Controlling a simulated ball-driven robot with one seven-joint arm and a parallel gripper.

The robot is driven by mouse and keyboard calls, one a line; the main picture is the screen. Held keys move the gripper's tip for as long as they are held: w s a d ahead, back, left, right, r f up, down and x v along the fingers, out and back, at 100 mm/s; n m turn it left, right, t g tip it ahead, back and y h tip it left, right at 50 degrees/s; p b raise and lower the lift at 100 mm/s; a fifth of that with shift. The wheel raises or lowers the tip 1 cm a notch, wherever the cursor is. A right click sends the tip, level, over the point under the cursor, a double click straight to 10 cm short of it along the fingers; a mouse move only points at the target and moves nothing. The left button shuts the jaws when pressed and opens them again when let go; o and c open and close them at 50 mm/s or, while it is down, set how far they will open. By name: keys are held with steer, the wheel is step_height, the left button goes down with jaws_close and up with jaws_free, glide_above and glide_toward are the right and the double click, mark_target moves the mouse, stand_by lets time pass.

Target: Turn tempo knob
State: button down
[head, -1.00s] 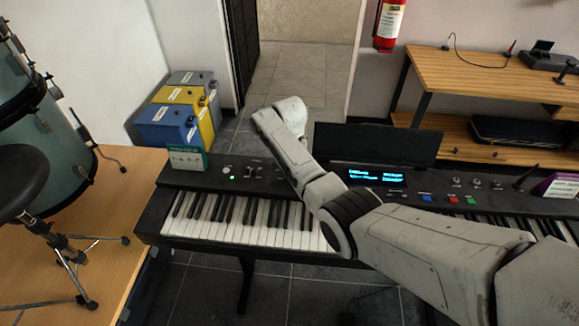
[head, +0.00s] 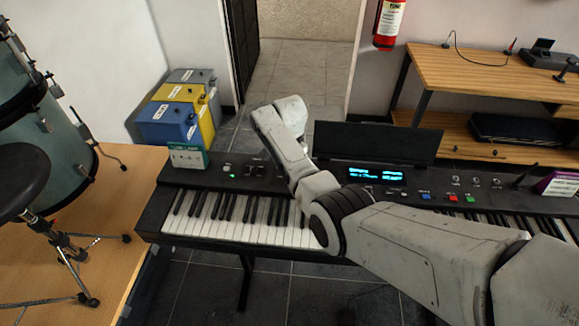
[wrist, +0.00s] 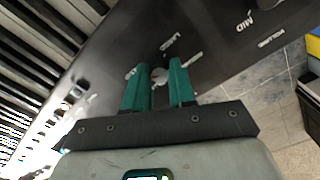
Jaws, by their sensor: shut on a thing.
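The black keyboard (head: 205,176) stands across the middle of the head view, with small knobs on its top panel. In the wrist view, my gripper (wrist: 159,70) has its two teal fingers down at the panel (wrist: 110,60), shut on a small light-capped knob (wrist: 158,75) between their tips. Printed labels surround the knob but are tilted and blurred. In the head view, my arm reaches over the keyboard and hides the gripper and the held knob.
A raised black stand (head: 375,143) and a lit display (head: 377,174) are right of my wrist. A small teal-and-white card (head: 187,157) stands at the panel's left end. White keys (head: 240,233) run along the front. A drum stool (head: 38,185) is at the left.

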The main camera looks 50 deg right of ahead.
steer(key=shift+w, duration=0.1)
steer(key=c, duration=0.9)
jaws_free()
steer(key=shift+c, duration=0.2)
steer(key=shift+r, duration=0.1)
step_height(320, 180, up, 11)
steer(key=b, duration=0.1)
steer(key=shift+f, duration=0.25)
